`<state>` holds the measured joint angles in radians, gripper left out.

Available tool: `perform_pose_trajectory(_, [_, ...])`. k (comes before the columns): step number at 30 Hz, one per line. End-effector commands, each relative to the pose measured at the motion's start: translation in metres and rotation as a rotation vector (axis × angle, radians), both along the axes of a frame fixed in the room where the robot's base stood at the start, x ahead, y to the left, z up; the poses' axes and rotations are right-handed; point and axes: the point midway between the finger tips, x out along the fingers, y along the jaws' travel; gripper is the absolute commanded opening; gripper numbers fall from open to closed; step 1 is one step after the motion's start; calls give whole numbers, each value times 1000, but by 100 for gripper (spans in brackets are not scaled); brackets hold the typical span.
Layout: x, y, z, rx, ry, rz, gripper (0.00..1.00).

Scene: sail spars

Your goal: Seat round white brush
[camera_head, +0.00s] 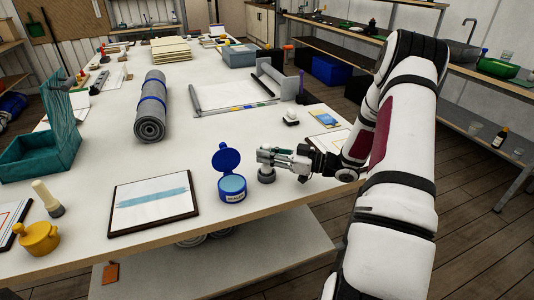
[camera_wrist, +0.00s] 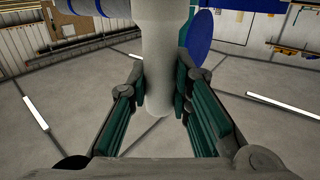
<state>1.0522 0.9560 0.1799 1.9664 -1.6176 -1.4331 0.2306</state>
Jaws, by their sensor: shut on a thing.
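My gripper (camera_head: 270,157) reaches in from the right and is shut on a round brush. The brush's grey round end (camera_head: 266,175) shows just below the fingers, at or just above the table; I cannot tell if it touches. In the wrist view its pale cylindrical handle (camera_wrist: 161,60) stands between the two green-padded fingers (camera_wrist: 158,108). The fingers hide most of the handle in the head view. An open blue pot (camera_head: 232,191) with light-blue contents and a raised lid (camera_head: 226,158) stands just left of the brush. The lid shows in the wrist view (camera_wrist: 200,34).
A framed sheet with a blue stripe (camera_head: 152,204) lies left of the pot. A second pale-handled brush (camera_head: 47,197) and a yellow pot (camera_head: 38,238) are at the far left. A grey roll (camera_head: 150,110) lies behind. A small white item (camera_head: 291,117) sits behind my gripper.

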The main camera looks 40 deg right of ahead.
Motion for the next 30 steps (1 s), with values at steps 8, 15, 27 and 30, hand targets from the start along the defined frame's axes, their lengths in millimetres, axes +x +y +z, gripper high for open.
perform_pose_trajectory(8, [0,0,-1,0,1,0,43])
perform_pose_trajectory(15, [0,0,-1,0,1,-1,43])
perform_pose_trajectory(27, [-46,-35,-1,-2,1,-4,43])
perform_pose_trajectory(30, [-62,-47,-1,-2,2,-4,43])
